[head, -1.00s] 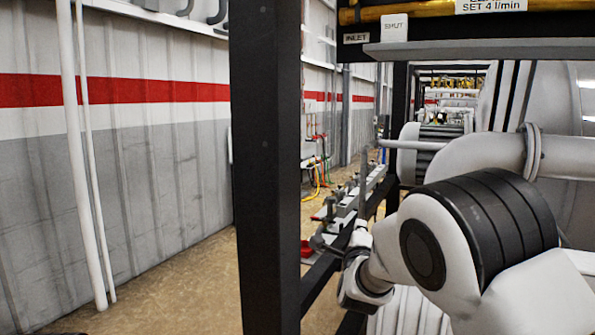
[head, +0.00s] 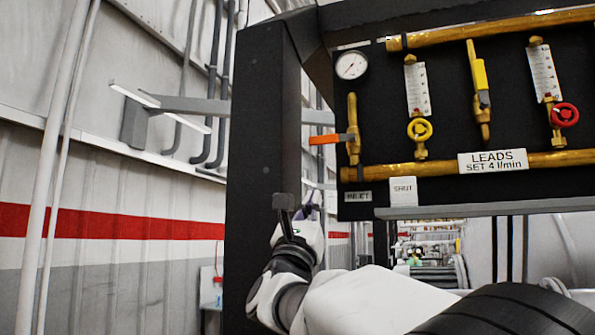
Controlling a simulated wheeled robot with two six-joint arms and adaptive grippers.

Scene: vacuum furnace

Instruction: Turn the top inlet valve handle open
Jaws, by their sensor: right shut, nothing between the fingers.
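The inlet valve handle (head: 325,139) is an orange lever on a vertical brass pipe (head: 353,125) at the left end of the black panel. The lever lies level, points left and crosses the pipe. My right gripper (head: 284,203) is shut and empty. In the picture it is below and left of the handle, in front of the black post, and apart from the handle. My left gripper is not in view.
A round gauge (head: 351,65) sits above the valve. A yellow wheel (head: 420,129) and a red wheel (head: 564,115) are farther right. INLET (head: 358,196) and SHUT (head: 403,191) labels are below. A thick black post (head: 262,130) stands left.

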